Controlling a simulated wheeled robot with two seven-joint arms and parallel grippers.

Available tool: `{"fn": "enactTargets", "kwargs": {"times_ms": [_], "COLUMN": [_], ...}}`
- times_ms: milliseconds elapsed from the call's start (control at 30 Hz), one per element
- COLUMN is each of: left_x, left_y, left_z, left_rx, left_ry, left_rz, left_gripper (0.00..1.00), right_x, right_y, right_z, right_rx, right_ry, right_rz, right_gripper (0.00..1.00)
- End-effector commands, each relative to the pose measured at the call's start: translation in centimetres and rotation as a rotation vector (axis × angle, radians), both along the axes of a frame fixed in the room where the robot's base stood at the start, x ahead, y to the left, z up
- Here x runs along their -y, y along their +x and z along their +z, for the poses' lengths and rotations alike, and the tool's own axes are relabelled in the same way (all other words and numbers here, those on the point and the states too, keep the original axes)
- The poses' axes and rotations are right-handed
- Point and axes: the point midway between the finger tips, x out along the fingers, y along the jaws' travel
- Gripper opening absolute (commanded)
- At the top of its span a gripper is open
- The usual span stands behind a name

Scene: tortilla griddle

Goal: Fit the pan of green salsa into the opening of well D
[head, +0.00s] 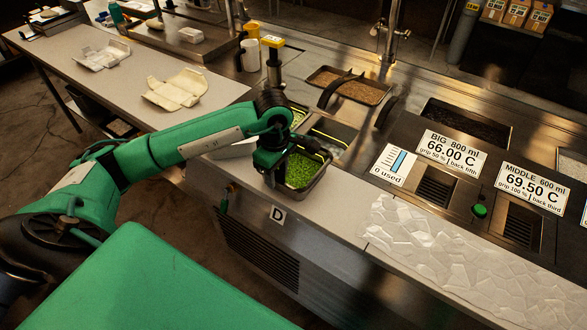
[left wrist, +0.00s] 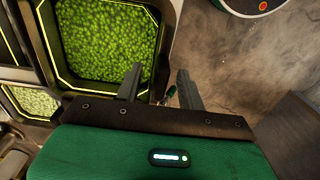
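The pan of green salsa (head: 304,172) is a steel pan full of chopped green, at the counter's front edge above the D label (head: 277,214). I cannot tell whether its rim sits flush in well D's opening. In the left wrist view the pan (left wrist: 100,45) fills the upper left. My left gripper (head: 277,180) points down at the pan's left wall. In the left wrist view its fingers (left wrist: 160,85) stand apart, one over the salsa and one outside the rim, with visible gaps. The right gripper is out of view.
Another green-filled pan (left wrist: 30,100) lies beside this one. A brown-filled pan (head: 348,86) is farther back. Temperature signs (head: 452,152) and a clear crinkled sheet (head: 455,255) lie to the right. A folded tortilla cloth (head: 176,89) rests on the left counter.

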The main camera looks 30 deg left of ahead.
Motion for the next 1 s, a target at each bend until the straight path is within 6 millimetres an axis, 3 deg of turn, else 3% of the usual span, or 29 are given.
{"fn": "enactTargets", "kwargs": {"times_ms": [133, 333, 767, 1000], "left_x": [0.0, 0.0, 0.0, 0.0], "left_y": [0.0, 0.0, 0.1, 0.2], "left_z": [0.0, 0.0, 0.2, 1.9], "left_rx": [0.000, 0.000, 0.002, 0.005], "left_ry": [0.000, 0.000, 0.000, 0.000], "left_rz": [0.000, 0.000, 0.000, 0.001], "left_gripper": [0.37, 0.00, 0.00, 0.00], "right_x": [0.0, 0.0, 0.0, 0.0], "right_y": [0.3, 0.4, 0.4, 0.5], "right_z": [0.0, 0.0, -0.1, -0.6], "right_rx": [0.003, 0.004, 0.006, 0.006], "right_ry": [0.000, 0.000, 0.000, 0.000], "right_rz": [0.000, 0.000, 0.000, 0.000], "right_gripper": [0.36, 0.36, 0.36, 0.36]}}
